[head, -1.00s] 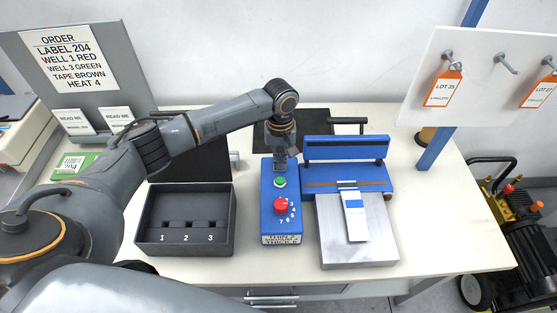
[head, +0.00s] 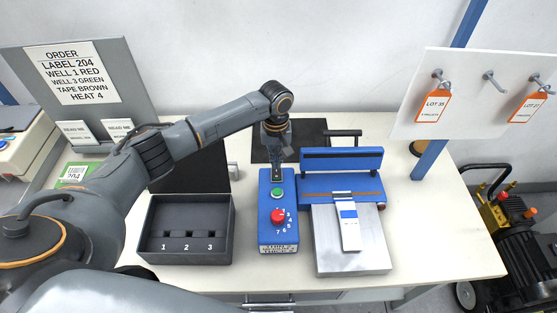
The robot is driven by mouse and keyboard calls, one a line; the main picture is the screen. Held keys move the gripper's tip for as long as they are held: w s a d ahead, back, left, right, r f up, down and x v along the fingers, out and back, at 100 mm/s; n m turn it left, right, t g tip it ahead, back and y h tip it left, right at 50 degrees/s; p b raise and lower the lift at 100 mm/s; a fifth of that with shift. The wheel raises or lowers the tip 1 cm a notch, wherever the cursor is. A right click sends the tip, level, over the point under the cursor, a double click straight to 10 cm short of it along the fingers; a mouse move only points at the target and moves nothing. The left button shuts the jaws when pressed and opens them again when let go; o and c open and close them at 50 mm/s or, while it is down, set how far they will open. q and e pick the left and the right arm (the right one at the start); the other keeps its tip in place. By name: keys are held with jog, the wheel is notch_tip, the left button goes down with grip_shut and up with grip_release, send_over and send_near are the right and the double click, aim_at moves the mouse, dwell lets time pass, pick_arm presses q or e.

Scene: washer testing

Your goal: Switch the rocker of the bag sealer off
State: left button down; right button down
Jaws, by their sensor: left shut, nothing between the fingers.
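The blue control box (head: 264,215) of the bag sealer stands on the table with a green button (head: 277,194) and a red knob (head: 278,216) on top. A small dark rocker (head: 277,174) sits at the box's far end, just below my fingertips; its on or off position is too small to tell. The sealer (head: 342,160) with its blue bar is to the right, with a white and blue pouch (head: 349,225) on its metal plate. My left gripper (head: 279,163) is shut and empty, pointing down over the box's far end. My right gripper is not in view.
A black open box (head: 185,256) with compartments marked 1, 2 and 3 stands left of the control box. An order board (head: 72,73) is at the back left. A tag board (head: 470,95) hangs at the right. The right table end is clear.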

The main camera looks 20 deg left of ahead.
pick_arm(q)
notch_tip(320, 180, up, 6)
jog(key=b, duration=0.2)
notch_tip(320, 180, up, 5)
send_over(278, 173)
jog(key=shift+w+a+r+b, duration=0.15)
jog(key=shift+w+a+b, duration=0.1)
jog(key=shift+b, duration=0.15)
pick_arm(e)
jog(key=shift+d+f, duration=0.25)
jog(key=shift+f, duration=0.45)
